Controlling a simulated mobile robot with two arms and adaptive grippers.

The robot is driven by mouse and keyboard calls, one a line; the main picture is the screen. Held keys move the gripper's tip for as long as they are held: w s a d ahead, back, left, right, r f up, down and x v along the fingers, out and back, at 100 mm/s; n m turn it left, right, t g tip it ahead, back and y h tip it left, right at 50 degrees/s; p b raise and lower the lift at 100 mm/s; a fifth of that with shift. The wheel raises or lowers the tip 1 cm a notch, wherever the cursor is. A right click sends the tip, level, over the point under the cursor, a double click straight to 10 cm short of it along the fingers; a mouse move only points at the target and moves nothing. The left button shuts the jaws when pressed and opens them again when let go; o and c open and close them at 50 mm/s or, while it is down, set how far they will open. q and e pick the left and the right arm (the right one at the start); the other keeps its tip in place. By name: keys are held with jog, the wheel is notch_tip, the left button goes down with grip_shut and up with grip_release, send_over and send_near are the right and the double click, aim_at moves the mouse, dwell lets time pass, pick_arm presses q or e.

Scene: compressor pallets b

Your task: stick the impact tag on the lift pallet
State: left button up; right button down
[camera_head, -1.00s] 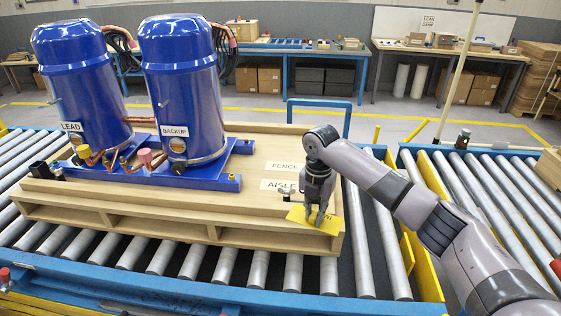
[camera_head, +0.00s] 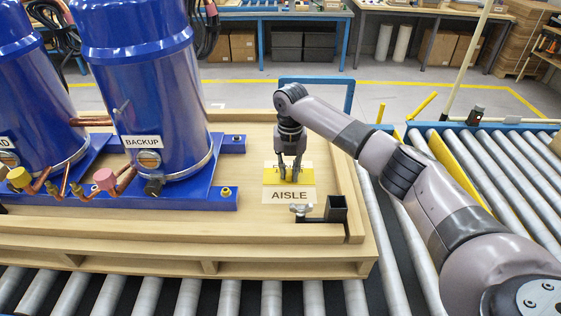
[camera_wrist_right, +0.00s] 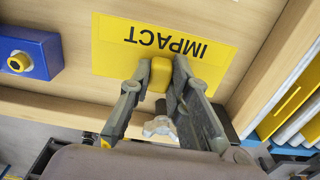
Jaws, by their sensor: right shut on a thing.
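The impact tag (camera_head: 273,179) is a flat yellow card. It reads IMPACT in the right wrist view (camera_wrist_right: 110,58), with a small yellow grip block at its edge. My right gripper (camera_head: 290,178) is shut on that block, and the fingers show on both sides of it in the wrist view (camera_wrist_right: 160,80). The tag is over the wooden lift pallet (camera_head: 240,252), just behind the AISLE label (camera_head: 289,196), where it covers most of a white label. I cannot tell whether it touches the wood. My left gripper is not in view.
Two blue compressors, one marked BACKUP (camera_head: 155,90), stand on the pallet to the left. A black clamp bracket (camera_head: 335,209) sits at the pallet's front right corner. Roller conveyors (camera_head: 480,185) lie to the right and in front. A blue rail (camera_head: 317,88) stands behind.

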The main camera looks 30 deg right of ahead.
aim_at(290, 182)
jog(key=shift+s+r, duration=0.3)
jog(key=shift+s, duration=0.25)
jog(key=shift+w, duration=0.1)
notch_tip(290, 182, down, 2)
jog(key=shift+w+f, duration=0.1)
jog(key=shift+w, duration=0.05)
notch_tip(290, 182, down, 3)
jog(key=shift+r+b, duration=0.2)
jog(key=shift+b, duration=0.6)
jog(key=shift+f, duration=0.45)
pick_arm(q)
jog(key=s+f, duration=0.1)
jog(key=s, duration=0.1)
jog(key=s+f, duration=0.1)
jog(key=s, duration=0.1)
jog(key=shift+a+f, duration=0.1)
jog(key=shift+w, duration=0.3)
pick_arm(e)
jog(key=shift+f, duration=0.2)
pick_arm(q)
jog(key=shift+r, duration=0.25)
